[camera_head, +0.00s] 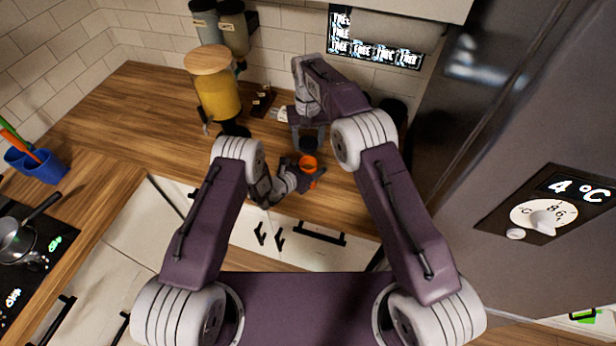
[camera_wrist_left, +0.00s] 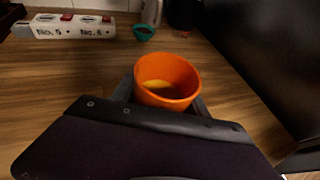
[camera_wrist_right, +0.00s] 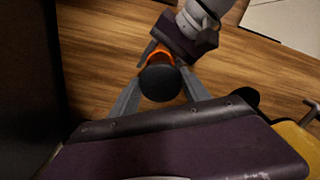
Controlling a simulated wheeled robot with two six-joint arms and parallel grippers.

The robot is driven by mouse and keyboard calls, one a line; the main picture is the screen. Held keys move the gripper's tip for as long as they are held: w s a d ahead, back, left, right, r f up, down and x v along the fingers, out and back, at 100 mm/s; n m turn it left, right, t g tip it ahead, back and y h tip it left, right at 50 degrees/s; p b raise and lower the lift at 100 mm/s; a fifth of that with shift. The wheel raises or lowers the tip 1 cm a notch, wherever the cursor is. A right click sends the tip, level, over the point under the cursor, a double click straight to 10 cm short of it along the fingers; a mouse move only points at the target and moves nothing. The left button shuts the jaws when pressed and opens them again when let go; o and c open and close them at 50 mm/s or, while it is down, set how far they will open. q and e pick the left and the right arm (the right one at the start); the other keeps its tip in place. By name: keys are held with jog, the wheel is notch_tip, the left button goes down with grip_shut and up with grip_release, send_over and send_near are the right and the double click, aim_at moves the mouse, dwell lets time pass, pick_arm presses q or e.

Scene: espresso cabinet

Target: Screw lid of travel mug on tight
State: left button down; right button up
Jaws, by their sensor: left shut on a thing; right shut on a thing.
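The orange travel mug (camera_head: 308,163) stands over the wooden counter, between the fingers of my left gripper (camera_head: 307,178), which is shut on it. In the left wrist view the mug (camera_wrist_left: 168,78) is open at the top, with something yellowish inside. A dark round lid (camera_wrist_right: 160,83) is between the fingers of my right gripper (camera_wrist_right: 160,88), which is shut on it. In the right wrist view the lid covers part of the orange mug (camera_wrist_right: 162,58). The gap between lid and mug is unclear.
A yellow jar with a wooden top (camera_head: 218,95) stands on the counter at left. A white switch box (camera_wrist_left: 72,27) and a small teal cup (camera_wrist_left: 144,33) are at the back. The dark fridge (camera_head: 540,120) bounds the right side.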

aim_at(307, 158)
jog(key=shift+f, duration=2.5)
jog(key=shift+f, duration=0.9)
jog(key=shift+f, duration=0.6)
jog(key=m, duration=0.5)
jog(key=shift+m, duration=0.4)
jog(key=m, duration=0.3)
jog(key=shift+w+a, duration=0.1)
jog(key=m, duration=0.5)
jog(key=shift+f, duration=0.1)
jog(key=m, duration=0.3)
jog(key=shift+w, duration=0.1)
